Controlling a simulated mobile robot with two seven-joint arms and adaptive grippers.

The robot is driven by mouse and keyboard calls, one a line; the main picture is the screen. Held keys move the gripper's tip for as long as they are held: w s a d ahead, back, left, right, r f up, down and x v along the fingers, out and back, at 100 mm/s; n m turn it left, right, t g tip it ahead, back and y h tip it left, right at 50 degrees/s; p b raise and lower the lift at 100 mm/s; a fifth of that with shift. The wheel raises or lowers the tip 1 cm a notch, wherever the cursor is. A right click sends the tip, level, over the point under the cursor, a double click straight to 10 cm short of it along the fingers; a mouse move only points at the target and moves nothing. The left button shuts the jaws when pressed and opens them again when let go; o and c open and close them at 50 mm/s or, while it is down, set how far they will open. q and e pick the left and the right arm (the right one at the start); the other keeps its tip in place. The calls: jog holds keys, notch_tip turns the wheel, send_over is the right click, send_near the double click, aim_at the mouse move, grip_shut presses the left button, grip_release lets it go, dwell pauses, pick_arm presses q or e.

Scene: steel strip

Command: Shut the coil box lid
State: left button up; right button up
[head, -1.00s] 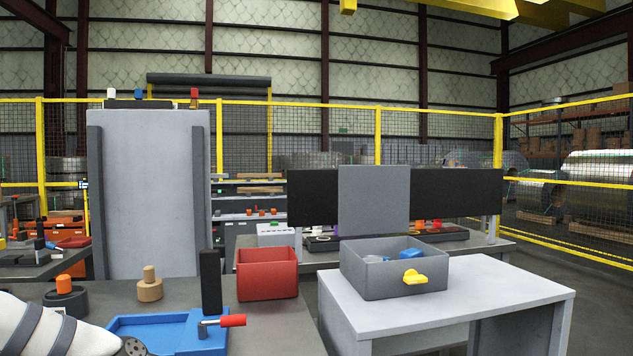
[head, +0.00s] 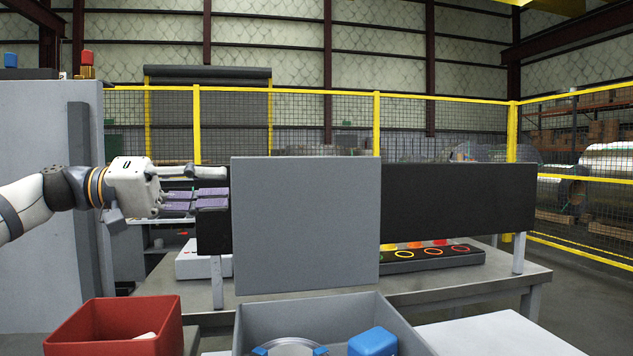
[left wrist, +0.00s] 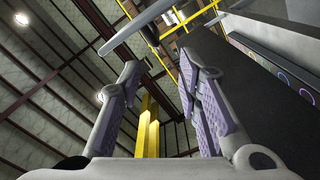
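The coil box (head: 402,325) is a grey open-topped box at the bottom of the head view, its front cut off by the picture edge. Its lid (head: 306,225), a flat grey panel, stands upright at the back of the box, open. A round metal coil (head: 290,348) and a blue block (head: 373,341) are inside. My left gripper (head: 212,188) is at the lid's left side, fingers pointing right toward its edge. Its fingers are apart and empty in the left wrist view (left wrist: 162,82). I cannot tell whether the fingertips touch the lid. My right gripper is out of view.
A red bin (head: 118,325) stands left of the box. A white tabletop (head: 480,335) is clear to the right. Behind the lid is a bench (head: 450,283) with a black panel (head: 460,198). A tall grey cabinet (head: 40,220) is at the left.

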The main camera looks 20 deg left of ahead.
aim_at(283, 182)
pick_arm(q)
jog(key=b+x, duration=0.1)
jog(key=x, duration=0.9)
jog(key=shift+s+d+r+b, duration=0.1)
jog(key=shift+d+r+b, duration=0.05)
jog(key=shift+d+b, duration=0.2)
jog(key=shift+w+d+r, duration=0.1)
jog(key=shift+w+d, duration=0.2)
jog(key=shift+d, duration=0.1)
grip_shut()
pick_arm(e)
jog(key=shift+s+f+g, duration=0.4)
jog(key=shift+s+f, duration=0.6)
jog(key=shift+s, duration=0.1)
